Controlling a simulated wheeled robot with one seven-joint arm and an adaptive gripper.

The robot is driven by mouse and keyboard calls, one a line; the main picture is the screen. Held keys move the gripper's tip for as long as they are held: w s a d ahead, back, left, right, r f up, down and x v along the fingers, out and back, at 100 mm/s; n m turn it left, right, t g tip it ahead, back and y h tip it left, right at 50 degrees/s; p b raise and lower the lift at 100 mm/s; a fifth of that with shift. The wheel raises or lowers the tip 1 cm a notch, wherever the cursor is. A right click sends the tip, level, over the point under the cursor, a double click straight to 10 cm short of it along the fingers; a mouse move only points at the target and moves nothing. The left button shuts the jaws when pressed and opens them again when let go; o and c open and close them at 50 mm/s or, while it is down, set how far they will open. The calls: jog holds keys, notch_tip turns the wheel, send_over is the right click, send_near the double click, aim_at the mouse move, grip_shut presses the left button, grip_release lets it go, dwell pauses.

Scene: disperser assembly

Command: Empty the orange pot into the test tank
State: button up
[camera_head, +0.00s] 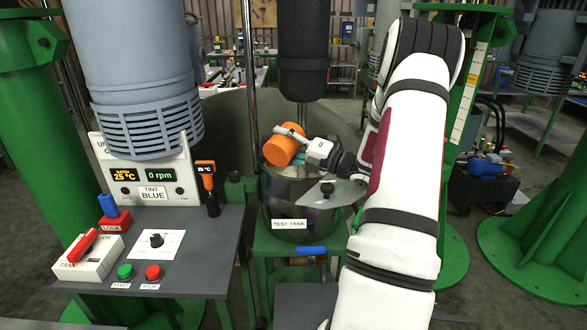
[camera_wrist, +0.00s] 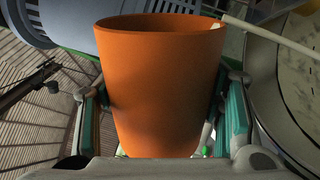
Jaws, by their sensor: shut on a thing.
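The orange pot (camera_head: 281,148) is held tilted over the test tank (camera_head: 290,222) in the head view. My gripper (camera_head: 301,137) is shut on the pot, with a finger on each side of it. In the wrist view the orange pot (camera_wrist: 160,85) fills the middle, between the green-lined pads of my gripper (camera_wrist: 162,112). The tank is a dark, round vessel with a TEST TANK label on its front. Teal and pale matter shows inside the tank's opening just below the pot.
A dark vertical column (camera_head: 303,50) with a thin shaft hangs over the tank. A control panel (camera_head: 150,177) and a grey bench (camera_head: 190,245) with switches and buttons stand at left. A metal lid-like plate (camera_head: 331,193) lies at the tank's right front. Green pillars flank the scene.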

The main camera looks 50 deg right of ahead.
jog(key=shift+f+m, duration=0.2)
jog(key=shift+m, duration=0.3)
dwell(1.3)
jog(key=shift+d+r+m+p, duration=0.2)
jog(key=shift+r+m+p, duration=0.2)
jog(key=shift+m+p, duration=0.65)
dwell(1.6)
jog(key=shift+d+f+m+h+p, duration=0.1)
jog(key=shift+m+h+p, duration=0.15)
jog(key=shift+h+p, duration=0.05)
dwell(0.3)
jog(key=shift+w, duration=0.1)
